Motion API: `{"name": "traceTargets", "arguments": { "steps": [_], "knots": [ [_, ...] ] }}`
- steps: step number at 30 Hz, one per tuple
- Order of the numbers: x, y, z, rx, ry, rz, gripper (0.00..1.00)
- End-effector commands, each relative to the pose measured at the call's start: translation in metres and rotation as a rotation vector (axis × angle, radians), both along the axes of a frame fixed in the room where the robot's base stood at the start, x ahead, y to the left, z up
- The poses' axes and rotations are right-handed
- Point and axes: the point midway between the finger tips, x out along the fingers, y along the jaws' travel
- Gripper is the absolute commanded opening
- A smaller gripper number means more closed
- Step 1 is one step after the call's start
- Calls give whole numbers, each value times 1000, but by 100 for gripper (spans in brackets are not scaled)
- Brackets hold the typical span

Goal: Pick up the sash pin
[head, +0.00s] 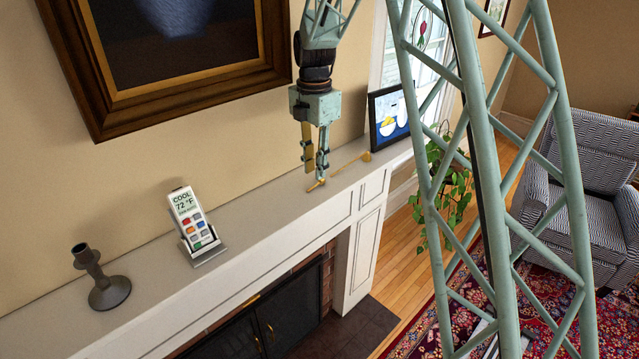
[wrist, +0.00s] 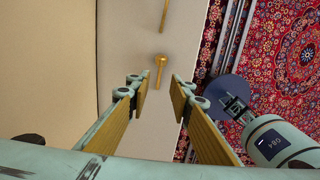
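A short gold pin with a round head (wrist: 160,61) lies on the pale mantel shelf (head: 253,214); I take it to be the sash pin. In the head view the pin (head: 316,185) shows just below my fingertips. My gripper (head: 315,172) points down over the shelf. In the wrist view my gripper (wrist: 157,84) is open and empty, and the pin lies in line with the gap between the fingers, a little past the tips. I cannot tell the exact height left between fingertips and shelf.
A longer gold rod with a knob (head: 366,157) lies beyond the pin, and a framed picture (head: 388,117) stands behind it. A remote in a stand (head: 193,224) and a dark candlestick (head: 107,291) stand to the left. The shelf's front edge is close.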

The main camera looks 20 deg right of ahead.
Motion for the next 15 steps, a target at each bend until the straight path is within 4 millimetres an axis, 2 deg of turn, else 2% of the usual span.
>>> {"name": "traceTargets", "arguments": {
  "steps": [15],
  "knots": [
    [2,-2,-45,0,2,0,20]
  ]
}}
